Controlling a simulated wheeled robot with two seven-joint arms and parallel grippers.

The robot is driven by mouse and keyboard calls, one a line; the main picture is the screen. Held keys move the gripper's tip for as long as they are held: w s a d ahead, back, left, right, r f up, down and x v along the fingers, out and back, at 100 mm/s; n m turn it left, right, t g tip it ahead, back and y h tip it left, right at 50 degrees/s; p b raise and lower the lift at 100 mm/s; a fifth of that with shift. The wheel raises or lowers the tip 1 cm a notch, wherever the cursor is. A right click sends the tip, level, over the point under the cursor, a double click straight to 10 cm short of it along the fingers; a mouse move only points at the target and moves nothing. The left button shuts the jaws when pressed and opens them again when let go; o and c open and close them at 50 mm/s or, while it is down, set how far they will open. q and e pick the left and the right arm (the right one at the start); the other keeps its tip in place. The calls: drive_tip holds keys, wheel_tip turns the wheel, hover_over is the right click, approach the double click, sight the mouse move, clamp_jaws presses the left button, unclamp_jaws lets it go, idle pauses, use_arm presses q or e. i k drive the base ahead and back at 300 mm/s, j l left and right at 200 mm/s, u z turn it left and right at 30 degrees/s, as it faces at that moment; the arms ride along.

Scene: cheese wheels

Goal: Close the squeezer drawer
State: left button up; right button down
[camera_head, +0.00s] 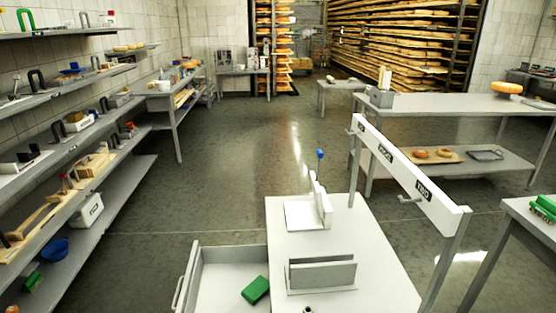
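A drawer (225,256) sticks out to the left from under the white-topped table (355,240) at the bottom middle. It is pulled open, and a light handle (180,288) is on its left front. A green block-like item (256,290) lies inside. The drawer's near part is cut off by the bottom edge. I cannot tell which is the squeezer. Neither of my grippers is in view.
A white frame bar (400,175) with labels stands over the table's right side. Shelves (75,150) with tools line the left wall. A long table (455,103) stands at the right back. The floor (200,205) left of the drawer is clear.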

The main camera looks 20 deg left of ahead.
sight(214, 277)
drive_tip(key=k+j+u, duration=0.1)
drive_tip(key=j, duration=0.45)
drive_tip(key=k+j+u, duration=0.1)
drive_tip(key=j, duration=0.4)
drive_tip(key=k+j+u, duration=0.15)
drive_tip(key=j, duration=0.4)
drive_tip(key=j+u, duration=0.1)
drive_tip(key=j, duration=0.45)
drive_tip(key=k, duration=0.05)
